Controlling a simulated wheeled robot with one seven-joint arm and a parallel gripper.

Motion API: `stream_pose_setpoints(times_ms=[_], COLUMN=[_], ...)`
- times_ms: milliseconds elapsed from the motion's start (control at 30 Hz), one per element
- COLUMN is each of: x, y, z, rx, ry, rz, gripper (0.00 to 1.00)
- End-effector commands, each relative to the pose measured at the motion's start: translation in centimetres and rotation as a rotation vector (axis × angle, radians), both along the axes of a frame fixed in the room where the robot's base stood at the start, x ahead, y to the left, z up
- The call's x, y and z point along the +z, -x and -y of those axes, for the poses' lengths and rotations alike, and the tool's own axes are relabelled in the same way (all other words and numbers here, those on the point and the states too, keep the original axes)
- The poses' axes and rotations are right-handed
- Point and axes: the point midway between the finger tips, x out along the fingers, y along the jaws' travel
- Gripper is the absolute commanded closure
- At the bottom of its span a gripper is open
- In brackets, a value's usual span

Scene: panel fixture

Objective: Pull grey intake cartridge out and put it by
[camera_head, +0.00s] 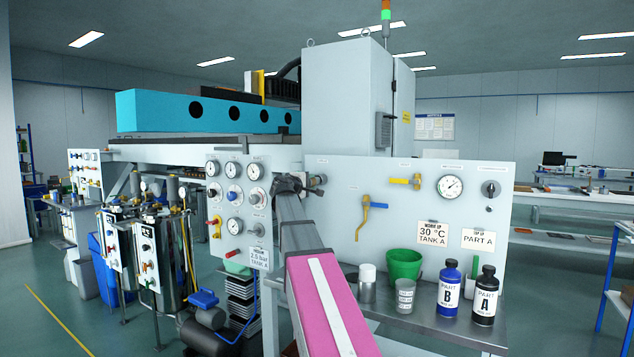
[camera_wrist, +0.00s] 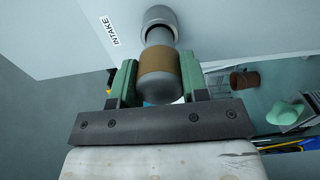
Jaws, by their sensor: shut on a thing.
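The grey intake cartridge (camera_wrist: 160,88) is a rounded grey cylinder with a brown band, seen in the wrist view below the round grey port (camera_wrist: 159,17) beside the INTAKE label. Its narrower neck reaches up to the port ring; I cannot tell how deep it sits. My gripper (camera_wrist: 158,70) is shut on the cartridge, with one green finger on each side of the brown band. In the head view my gripper (camera_head: 299,184) is at the left edge of the large white panel (camera_head: 340,215), and the cartridge is mostly hidden there.
A smaller gauge panel (camera_head: 236,212) stands close left of my arm.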

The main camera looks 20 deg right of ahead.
Motion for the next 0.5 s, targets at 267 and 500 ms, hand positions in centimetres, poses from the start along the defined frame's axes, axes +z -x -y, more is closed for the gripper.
stream_pose_setpoints(times_ms=[267, 500], x=[0.01, 0.01], y=[0.34, 0.59], z=[-0.37, -0.68], rx=[0.000, -0.001], ry=[0.000, 0.000], rz=[0.000, 0.000], gripper=[0.87, 0.87])
